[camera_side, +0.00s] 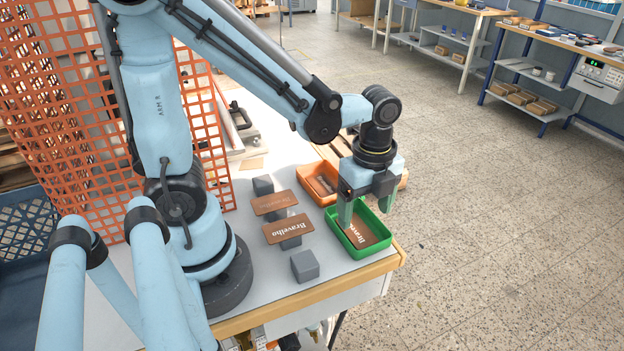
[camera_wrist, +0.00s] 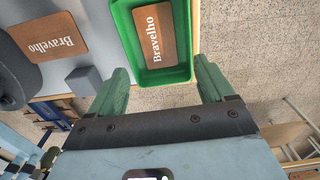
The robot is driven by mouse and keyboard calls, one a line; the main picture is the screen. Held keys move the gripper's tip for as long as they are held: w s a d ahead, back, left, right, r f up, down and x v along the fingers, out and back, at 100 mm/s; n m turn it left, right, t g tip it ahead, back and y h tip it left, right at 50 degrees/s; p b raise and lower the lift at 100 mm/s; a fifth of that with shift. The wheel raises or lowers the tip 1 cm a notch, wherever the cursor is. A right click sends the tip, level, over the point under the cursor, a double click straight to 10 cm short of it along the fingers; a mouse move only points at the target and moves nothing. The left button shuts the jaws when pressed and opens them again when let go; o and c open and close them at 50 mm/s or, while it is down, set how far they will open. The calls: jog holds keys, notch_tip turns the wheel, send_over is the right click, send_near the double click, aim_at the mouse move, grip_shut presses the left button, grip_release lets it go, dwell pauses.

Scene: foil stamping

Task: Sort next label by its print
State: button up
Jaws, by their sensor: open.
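My gripper (camera_side: 366,208) is open and empty above the green tray (camera_side: 344,241), its green fingers apart; the wrist view also shows the gripper (camera_wrist: 161,72). A brown label (camera_side: 365,231) with white "Bravelho" print lies in the green tray, and its print reads clear and whole in the wrist view (camera_wrist: 153,35). Another label (camera_side: 277,232) with bold white "Bravelho" print lies on a grey block; it also shows in the wrist view (camera_wrist: 52,37). Behind it, a label (camera_side: 273,202) with much fainter print lies on a block. The orange tray (camera_side: 310,177) holds brown label material, its print unreadable.
Two bare grey blocks stand on the table, one at the front (camera_side: 304,266) and one at the back (camera_side: 263,185). The wooden table edge (camera_side: 330,292) runs close beside the green tray. An orange mesh screen (camera_side: 75,120) stands at the left.

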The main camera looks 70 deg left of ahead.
notch_tip(320, 180, up, 11)
jog(key=shift+r, duration=0.2)
dwell(0.5)
jog(key=a+f+n+t, duration=0.1)
jog(key=n+t, duration=0.1)
jog(key=n, duration=0.4)
jog(key=a+f+n+t, duration=0.1)
jog(key=n+t, duration=0.1)
jog(key=n, duration=0.3)
jog(key=n+t, duration=0.3)
jog(key=n, duration=0.3)
jog(key=shift+a+f+n, duration=0.3)
jog(key=shift+a+f, duration=0.1)
